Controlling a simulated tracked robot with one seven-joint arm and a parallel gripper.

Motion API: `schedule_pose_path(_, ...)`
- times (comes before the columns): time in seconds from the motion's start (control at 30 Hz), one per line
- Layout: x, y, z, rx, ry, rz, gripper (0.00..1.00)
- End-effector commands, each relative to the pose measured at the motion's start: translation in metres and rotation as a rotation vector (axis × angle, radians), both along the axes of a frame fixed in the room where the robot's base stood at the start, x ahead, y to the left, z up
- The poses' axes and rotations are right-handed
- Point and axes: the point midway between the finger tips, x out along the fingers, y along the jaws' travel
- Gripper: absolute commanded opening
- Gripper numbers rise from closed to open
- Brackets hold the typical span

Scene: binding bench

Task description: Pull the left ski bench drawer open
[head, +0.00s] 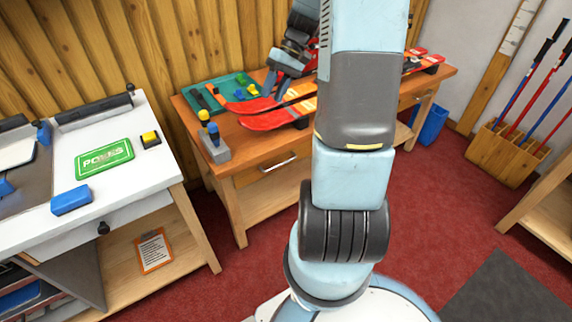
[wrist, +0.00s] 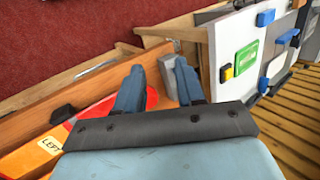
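The ski bench (head: 250,133) stands in the middle of the head view with a wooden top. Its left drawer (head: 256,174) is shut, its front flush with the bench, and has a metal bar handle (head: 278,162). A second drawer farther right is mostly hidden behind my arm. My gripper (head: 275,86) is above the bench top, over the red skis and away from the handle. In the wrist view my gripper (wrist: 160,66) has its two blue fingers apart with nothing between them. A thin pale bar beyond the bench edge there may be the handle.
Red skis (head: 275,118) lie along the bench top, beside a green mat (head: 216,95) and a grey block with knobs (head: 215,148). A white table (head: 128,172) stands close on the left. Red carpet in front of the drawer is clear.

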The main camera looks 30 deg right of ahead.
Motion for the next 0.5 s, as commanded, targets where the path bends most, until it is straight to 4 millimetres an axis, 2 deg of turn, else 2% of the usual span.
schedule_pose_path(0.03, 0.004, -0.009, -0.014, 0.038, 0.011, -0.011, 0.38)
schedule_pose_path(0.23, 0.016, -0.040, -0.062, 0.188, 0.010, -0.044, 0.38)
schedule_pose_path(0.5, 0.022, -0.079, -0.131, 0.395, -0.031, -0.113, 0.38)
